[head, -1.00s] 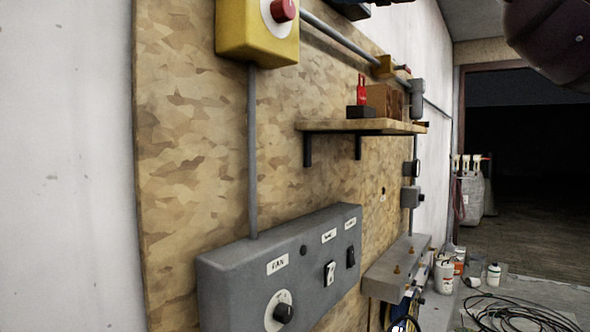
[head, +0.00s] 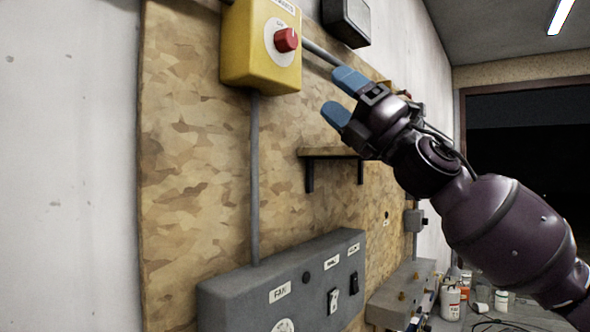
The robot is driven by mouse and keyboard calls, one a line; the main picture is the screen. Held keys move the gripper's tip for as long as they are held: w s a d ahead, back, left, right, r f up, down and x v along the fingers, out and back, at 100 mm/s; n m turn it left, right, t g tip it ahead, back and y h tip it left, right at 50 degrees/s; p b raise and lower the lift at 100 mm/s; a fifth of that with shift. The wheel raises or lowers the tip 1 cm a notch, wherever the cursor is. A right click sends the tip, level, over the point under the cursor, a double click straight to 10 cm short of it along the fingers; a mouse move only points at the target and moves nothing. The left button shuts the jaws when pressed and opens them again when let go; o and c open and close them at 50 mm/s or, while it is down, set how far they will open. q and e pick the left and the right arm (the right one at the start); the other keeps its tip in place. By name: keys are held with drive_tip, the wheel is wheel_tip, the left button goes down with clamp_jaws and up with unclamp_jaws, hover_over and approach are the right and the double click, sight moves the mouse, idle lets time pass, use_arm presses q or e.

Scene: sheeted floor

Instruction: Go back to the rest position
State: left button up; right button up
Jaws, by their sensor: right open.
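My right gripper (head: 343,97) reaches in from the right with its two blue fingertips pointing up and left. Its jaws are apart with nothing between them. It is in front of the wooden board (head: 195,150), to the lower right of the yellow box (head: 238,50) with the red button (head: 286,40), and apart from the button in the picture. My right arm hides part of the shelf and the doorway. My left gripper is not in view.
A grey panel (head: 225,298) with a FAN knob and switches juts from the board. A small shelf (head: 318,153) is behind my gripper. A dark box (head: 346,20) is on the wall above.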

drive_tip(key=w+d+f+m+t+h, duration=0.2)
drive_tip(key=w+f+m+t+h, duration=0.15)
drive_tip(key=f+m, duration=0.4)
drive_tip(key=w+d+f+m+t+h, duration=0.2)
drive_tip(key=f+m+t+h, duration=0.15)
drive_tip(key=f+m, duration=0.45)
drive_tip(key=w+d+f+m+t+h, duration=0.2)
drive_tip(key=f+m+t+h, duration=0.15)
drive_tip(key=f+m, duration=0.4)
drive_tip(key=s+d+f+m+g+h, duration=0.1)
drive_tip(key=d+f+m+h, duration=0.25)
drive_tip(key=f, duration=0.75)
drive_tip(key=s+d+f+m+g+h, duration=0.15)
drive_tip(key=f+m+h, duration=0.25)
drive_tip(key=f, duration=0.7)
drive_tip(key=s+d+f+m+g+h, duration=0.1)
drive_tip(key=s+d+f+m+h, duration=0.15)
drive_tip(key=s+f, duration=0.45)
drive_tip(key=s+d+f+m+g+h, duration=0.1)
drive_tip(key=s+d+f+m, duration=0.2)
drive_tip(key=f, duration=0.9)
drive_tip(key=s+d+f+m+g+h, duration=0.1)
drive_tip(key=s+d+f+g, duration=0.1)
drive_tip(key=s+f, duration=0.6)
drive_tip(key=s+d+f+m+g+h, duration=0.2)
drive_tip(key=s+f, duration=0.6)
drive_tip(key=s, duration=0.4)
drive_tip(key=shift+f+g, duration=0.2)
drive_tip(key=shift+g, duration=0.3)
